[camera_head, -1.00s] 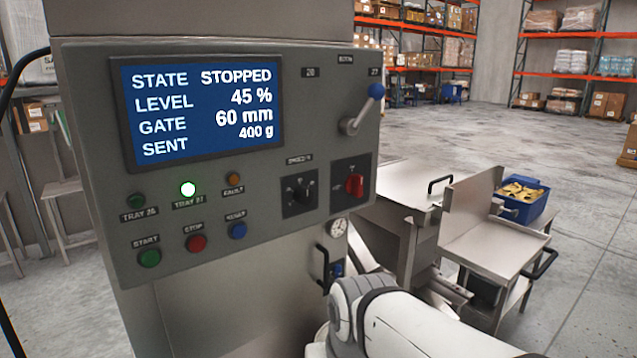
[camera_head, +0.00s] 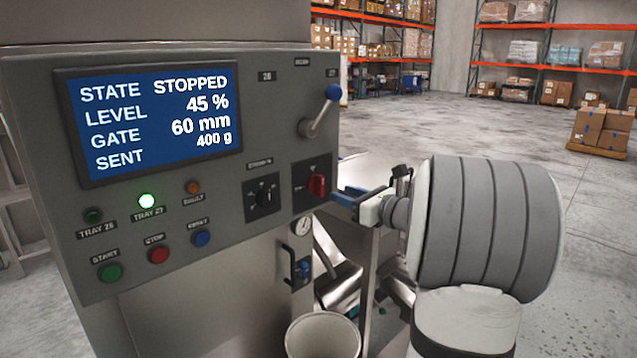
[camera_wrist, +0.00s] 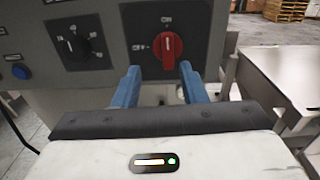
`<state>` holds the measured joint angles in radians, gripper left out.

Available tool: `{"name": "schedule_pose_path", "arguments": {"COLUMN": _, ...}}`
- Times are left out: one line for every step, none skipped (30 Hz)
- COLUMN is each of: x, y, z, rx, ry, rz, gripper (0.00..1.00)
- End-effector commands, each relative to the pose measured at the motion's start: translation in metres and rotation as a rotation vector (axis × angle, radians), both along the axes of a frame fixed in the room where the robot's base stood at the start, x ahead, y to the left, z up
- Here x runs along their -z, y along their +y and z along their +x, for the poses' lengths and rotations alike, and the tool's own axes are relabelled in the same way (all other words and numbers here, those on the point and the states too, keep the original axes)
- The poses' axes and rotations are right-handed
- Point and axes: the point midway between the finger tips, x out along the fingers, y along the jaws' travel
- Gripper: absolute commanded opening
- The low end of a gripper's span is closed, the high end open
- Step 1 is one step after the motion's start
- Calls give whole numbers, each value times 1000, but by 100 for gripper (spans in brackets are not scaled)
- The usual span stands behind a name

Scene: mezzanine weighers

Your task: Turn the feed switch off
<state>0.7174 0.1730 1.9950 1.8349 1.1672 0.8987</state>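The red rotary switch (camera_head: 316,185) sits on a dark square plate at the lower right of the grey control panel. It also shows in the wrist view (camera_wrist: 169,46), its white pointer mark near the upright top label. The labels are too small to read surely. My gripper (camera_head: 343,196) is just right of the switch in the head view. In the wrist view its two blue fingers (camera_wrist: 158,76) stand apart below and to either side of the red knob, with nothing between them. I cannot tell whether they touch the panel.
A black speed knob (camera_head: 264,197) is left of the red switch. A blue-tipped lever (camera_head: 325,108) stands out above. The screen (camera_head: 152,122) reads STOPPED, 45 %, 60 mm, 400 g. Start (camera_head: 110,272), stop (camera_head: 158,254) and blue (camera_head: 201,238) buttons are lower left. A bucket (camera_head: 323,335) stands below.

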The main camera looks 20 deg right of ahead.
Motion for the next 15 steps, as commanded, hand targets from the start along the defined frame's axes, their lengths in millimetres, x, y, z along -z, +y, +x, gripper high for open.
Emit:
{"name": "schedule_pose_path", "arguments": {"x": -2, "y": -7, "z": 2, "rx": 15, "ry": -7, "rz": 21, "gripper": 38}}
{"name": "schedule_pose_path", "arguments": {"x": -3, "y": -8, "z": 4, "rx": 21, "ry": -10, "rz": 29, "gripper": 38}}
{"name": "schedule_pose_path", "arguments": {"x": -4, "y": -9, "z": 8, "rx": 24, "ry": -12, "rz": 36, "gripper": 38}}
{"name": "schedule_pose_path", "arguments": {"x": -5, "y": -8, "z": 11, "rx": 25, "ry": -12, "rz": 37, "gripper": 38}}
{"name": "schedule_pose_path", "arguments": {"x": -5, "y": -6, "z": 15, "rx": 24, "ry": -12, "rz": 37, "gripper": 38}}
{"name": "schedule_pose_path", "arguments": {"x": -5, "y": -4, "z": 20, "rx": 23, "ry": -12, "rz": 37, "gripper": 38}}
{"name": "schedule_pose_path", "arguments": {"x": -5, "y": -2, "z": 25, "rx": 23, "ry": -12, "rz": 37, "gripper": 38}}
{"name": "schedule_pose_path", "arguments": {"x": -5, "y": 0, "z": 30, "rx": 22, "ry": -12, "rz": 37, "gripper": 38}}
{"name": "schedule_pose_path", "arguments": {"x": -5, "y": 2, "z": 36, "rx": 23, "ry": -11, "rz": 36, "gripper": 38}}
{"name": "schedule_pose_path", "arguments": {"x": -5, "y": 4, "z": 41, "rx": 22, "ry": -11, "rz": 36, "gripper": 38}}
{"name": "schedule_pose_path", "arguments": {"x": -5, "y": 6, "z": 46, "rx": 22, "ry": -11, "rz": 36, "gripper": 38}}
{"name": "schedule_pose_path", "arguments": {"x": -5, "y": 8, "z": 51, "rx": 23, "ry": -11, "rz": 35, "gripper": 38}}
{"name": "schedule_pose_path", "arguments": {"x": -5, "y": 10, "z": 55, "rx": 23, "ry": -11, "rz": 34, "gripper": 38}}
{"name": "schedule_pose_path", "arguments": {"x": -5, "y": 11, "z": 59, "rx": 23, "ry": -11, "rz": 34, "gripper": 38}}
{"name": "schedule_pose_path", "arguments": {"x": -5, "y": 12, "z": 63, "rx": 23, "ry": -11, "rz": 35, "gripper": 38}}
